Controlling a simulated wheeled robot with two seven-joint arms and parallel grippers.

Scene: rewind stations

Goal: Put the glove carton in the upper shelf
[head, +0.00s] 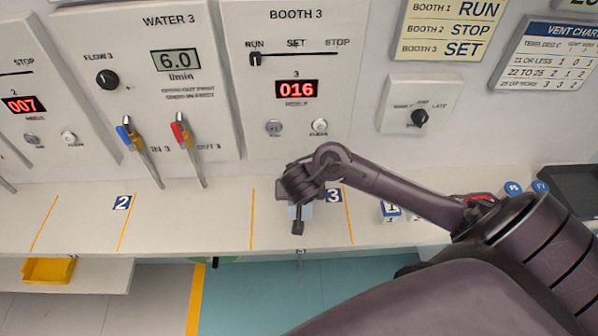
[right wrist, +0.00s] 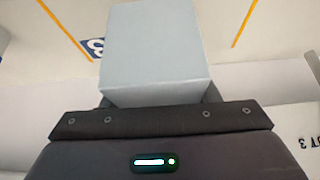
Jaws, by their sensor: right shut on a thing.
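My right gripper (head: 298,214) is over the counter in booth 3, near the "3" tag. It is shut on a plain pale blue-grey box, which may be the glove carton; no label shows. In the right wrist view the box (right wrist: 155,50) sticks out beyond the gripper, above the counter surface. In the head view the gripper mostly hides it, and only a small pale patch (head: 306,211) shows. I cannot tell whether it touches the counter. No shelf is clearly identifiable as the upper shelf. My left gripper is not in view.
The white counter (head: 190,221) has orange divider lines and number tags. Behind it stand the booth 3 panel (head: 297,108) and the water panel with blue and red handles (head: 180,132). Small blue-marked items (head: 390,211) stand right of the gripper. A yellow bin (head: 48,270) sits lower left.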

